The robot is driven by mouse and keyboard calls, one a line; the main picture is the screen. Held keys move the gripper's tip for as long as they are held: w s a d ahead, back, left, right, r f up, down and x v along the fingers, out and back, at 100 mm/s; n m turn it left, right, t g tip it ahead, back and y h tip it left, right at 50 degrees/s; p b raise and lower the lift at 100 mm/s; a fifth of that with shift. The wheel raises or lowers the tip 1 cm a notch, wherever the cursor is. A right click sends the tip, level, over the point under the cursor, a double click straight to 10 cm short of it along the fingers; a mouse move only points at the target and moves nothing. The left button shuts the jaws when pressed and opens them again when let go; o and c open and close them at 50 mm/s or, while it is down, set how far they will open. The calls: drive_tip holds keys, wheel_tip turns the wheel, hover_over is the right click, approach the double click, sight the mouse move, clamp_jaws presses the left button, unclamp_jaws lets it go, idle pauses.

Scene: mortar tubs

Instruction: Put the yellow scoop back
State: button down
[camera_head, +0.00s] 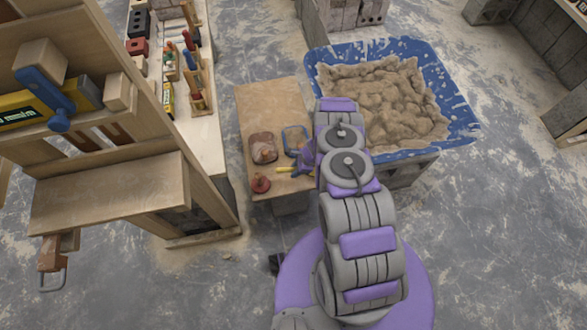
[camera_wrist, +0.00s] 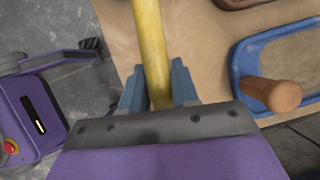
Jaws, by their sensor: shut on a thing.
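The yellow scoop (camera_head: 286,169) shows in the head view as a short yellow bar just left of my gripper (camera_head: 305,160), over the small wooden table (camera_head: 265,98). In the wrist view its long yellow handle (camera_wrist: 152,45) runs between the two blue-grey fingers of my gripper (camera_wrist: 158,88), which are shut on it. The scoop's far end is out of the wrist view. I cannot tell whether the scoop touches the tabletop or is held just above it.
A blue-rimmed piece (camera_head: 295,130) with a wooden handle (camera_wrist: 275,95), a brownish tray (camera_head: 262,136) and a red round object (camera_head: 260,185) are on the table. A blue mortar tub (camera_head: 455,105) stands right. Wooden shelving (camera_head: 110,195) stands left.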

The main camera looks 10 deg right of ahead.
drive_tip(key=shift+d+f, duration=0.15)
drive_tip(key=shift+f, duration=0.25)
drive_tip(key=shift+b+x, duration=0.6)
drive_tip(key=shift+x, duration=0.25)
drive_tip(key=shift+f, duration=0.4)
drive_tip(key=shift+d+f, duration=0.2)
drive_tip(key=shift+d, duration=0.05)
drive_tip(key=shift+a, duration=0.15)
drive_tip(key=shift+f+b, duration=0.3)
drive_tip(key=shift+b, duration=0.1)
drive_tip(key=c, duration=0.8)
unclamp_jaws()
drive_tip(key=shift+r, duration=0.1)
